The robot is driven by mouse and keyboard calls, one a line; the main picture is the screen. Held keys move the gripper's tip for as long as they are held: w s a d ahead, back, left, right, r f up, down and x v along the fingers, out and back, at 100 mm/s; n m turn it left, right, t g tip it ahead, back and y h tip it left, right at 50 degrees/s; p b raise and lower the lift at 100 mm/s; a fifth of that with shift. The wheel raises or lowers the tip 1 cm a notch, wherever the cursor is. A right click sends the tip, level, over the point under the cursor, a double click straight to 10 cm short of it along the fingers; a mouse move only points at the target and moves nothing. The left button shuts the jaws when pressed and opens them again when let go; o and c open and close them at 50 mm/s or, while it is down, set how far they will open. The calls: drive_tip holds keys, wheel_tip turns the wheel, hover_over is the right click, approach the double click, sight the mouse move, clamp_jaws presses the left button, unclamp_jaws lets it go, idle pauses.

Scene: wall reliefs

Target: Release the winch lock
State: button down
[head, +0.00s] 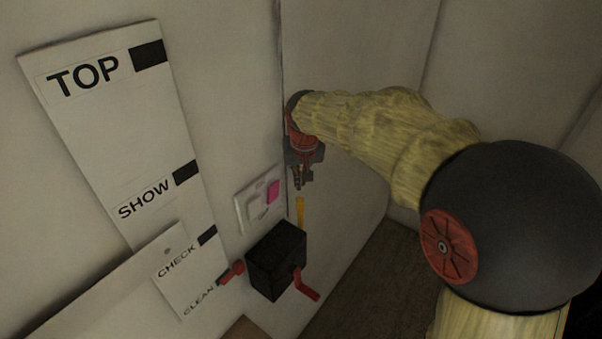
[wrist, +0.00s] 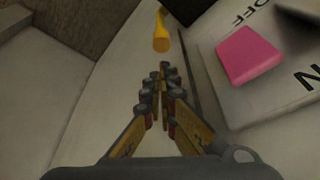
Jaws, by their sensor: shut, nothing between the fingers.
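The winch appears to be the black box (head: 277,262) on the wall in the head view, with a red crank (head: 305,284) at its right and another red part (head: 231,272) at its left. A thin yellow lever (head: 300,213) stands up by the box's top; its rounded orange end (wrist: 161,42) shows in the wrist view. I cannot tell for sure that it is the lock. My gripper (head: 298,186) is just above the lever, pointing down. In the wrist view my gripper (wrist: 163,72) is shut and empty, its tips just short of the lever's end.
A switch plate (head: 242,217) with a pink rocker (head: 273,191) is on the wall close left of my gripper; the pink rocker (wrist: 248,55) is at right in the wrist view. A labelled white board (head: 115,140) hangs further left. A wall corner is close behind.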

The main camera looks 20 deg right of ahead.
drive_tip(key=x, duration=0.5)
idle(0.4)
